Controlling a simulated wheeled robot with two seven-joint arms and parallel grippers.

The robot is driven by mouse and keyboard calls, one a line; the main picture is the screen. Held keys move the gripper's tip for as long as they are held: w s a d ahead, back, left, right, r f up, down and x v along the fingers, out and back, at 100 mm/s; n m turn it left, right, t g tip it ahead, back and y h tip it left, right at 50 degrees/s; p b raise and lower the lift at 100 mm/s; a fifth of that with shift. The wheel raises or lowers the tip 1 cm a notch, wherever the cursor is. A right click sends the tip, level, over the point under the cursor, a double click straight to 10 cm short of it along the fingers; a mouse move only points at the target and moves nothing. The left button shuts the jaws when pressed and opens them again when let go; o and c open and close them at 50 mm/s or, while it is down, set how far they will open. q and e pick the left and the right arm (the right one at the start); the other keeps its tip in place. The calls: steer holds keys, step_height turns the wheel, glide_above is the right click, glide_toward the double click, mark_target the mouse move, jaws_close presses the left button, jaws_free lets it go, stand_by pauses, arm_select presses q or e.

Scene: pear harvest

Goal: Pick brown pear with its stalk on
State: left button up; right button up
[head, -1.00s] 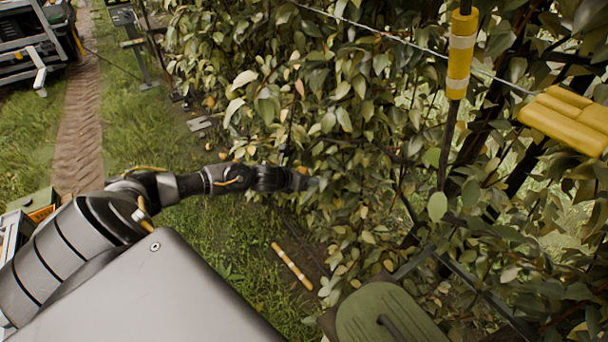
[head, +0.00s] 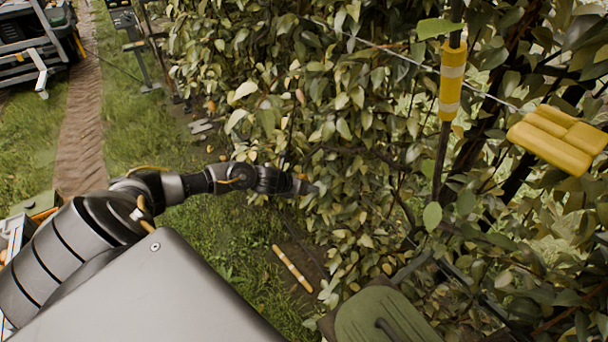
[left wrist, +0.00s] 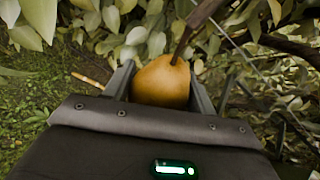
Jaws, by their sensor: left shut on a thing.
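In the left wrist view a brown-orange pear (left wrist: 161,82) sits between the two fingers of my left gripper (left wrist: 160,88), which is shut on it. A dark brown stalk (left wrist: 183,42) rises from the pear's top and runs up toward the upper right. Whether its upper end is still joined to a branch is unclear. In the head view my left arm reaches from the left into the hedge of foliage, its gripper (head: 304,187) at the leaves' edge. The pear cannot be made out there. My right gripper is in neither view.
Dense leafy branches (head: 340,110) fill the middle and right. A striped stick (head: 291,268) lies on the ground.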

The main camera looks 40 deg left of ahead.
arm_select(q)
steer(key=shift+s+d+r+g+p, duration=0.2)
steer(key=shift+s+r+g+p, duration=0.15)
steer(key=shift+p, duration=0.55)
steer(key=shift+f+h, duration=0.1)
steer(key=shift+h, duration=0.2)
steer(key=shift+d, duration=0.1)
steer(key=shift+n+p, duration=0.3)
steer(key=shift+s+d+r+g+p, duration=0.15)
steer(key=shift+r+g+p, duration=0.1)
steer(key=shift+g+p, duration=0.25)
steer(key=shift+s+d+g+h+p, duration=0.2)
steer(key=shift+g+h+p, duration=0.1)
steer(key=shift+g+h, duration=0.1)
steer(key=shift+a, duration=0.1)
